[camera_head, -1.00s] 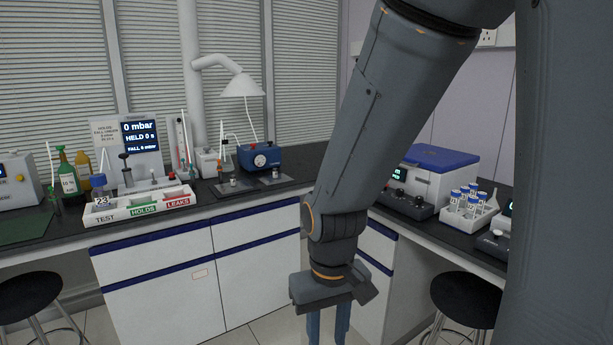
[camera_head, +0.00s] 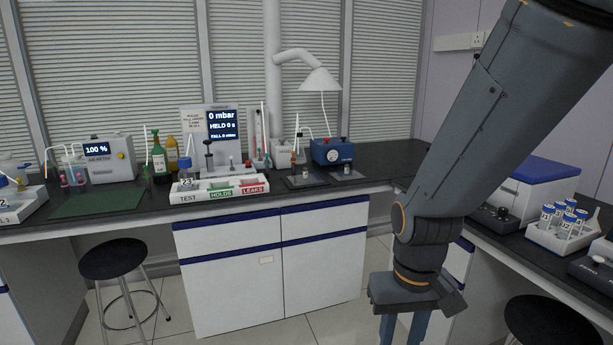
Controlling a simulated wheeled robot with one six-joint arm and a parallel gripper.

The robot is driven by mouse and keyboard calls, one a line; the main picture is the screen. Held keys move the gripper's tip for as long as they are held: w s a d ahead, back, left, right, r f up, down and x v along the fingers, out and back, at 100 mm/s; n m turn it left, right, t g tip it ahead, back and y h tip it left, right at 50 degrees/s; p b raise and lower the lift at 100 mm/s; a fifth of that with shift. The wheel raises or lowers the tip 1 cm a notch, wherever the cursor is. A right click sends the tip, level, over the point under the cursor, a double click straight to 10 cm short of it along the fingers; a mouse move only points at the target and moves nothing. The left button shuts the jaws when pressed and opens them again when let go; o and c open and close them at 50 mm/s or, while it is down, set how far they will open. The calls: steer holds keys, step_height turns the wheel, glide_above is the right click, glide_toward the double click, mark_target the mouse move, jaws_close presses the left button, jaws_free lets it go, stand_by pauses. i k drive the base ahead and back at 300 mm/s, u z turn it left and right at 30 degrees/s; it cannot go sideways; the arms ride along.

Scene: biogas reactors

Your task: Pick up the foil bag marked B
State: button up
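I cannot make out a foil bag marked B in this view. My gripper (camera_head: 403,330) hangs down at the bottom, right of centre, in front of the lab benches. Its two blue-grey fingers point down with a gap between them, and their tips are cut off by the picture's lower edge. Nothing shows between the visible parts of the fingers.
A dark-topped bench (camera_head: 110,203) carries a white tray (camera_head: 219,190) labelled TEST, HOLDS and LEAKS, a pressure display (camera_head: 222,128), bottles and a green mat (camera_head: 98,201). A stool (camera_head: 113,258) stands left. A vial rack (camera_head: 560,236) stands right.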

mark_target(347, 174)
steer(key=z, duration=0.2)
steer(key=i, duration=2.45)
steer(key=u, duration=0.1)
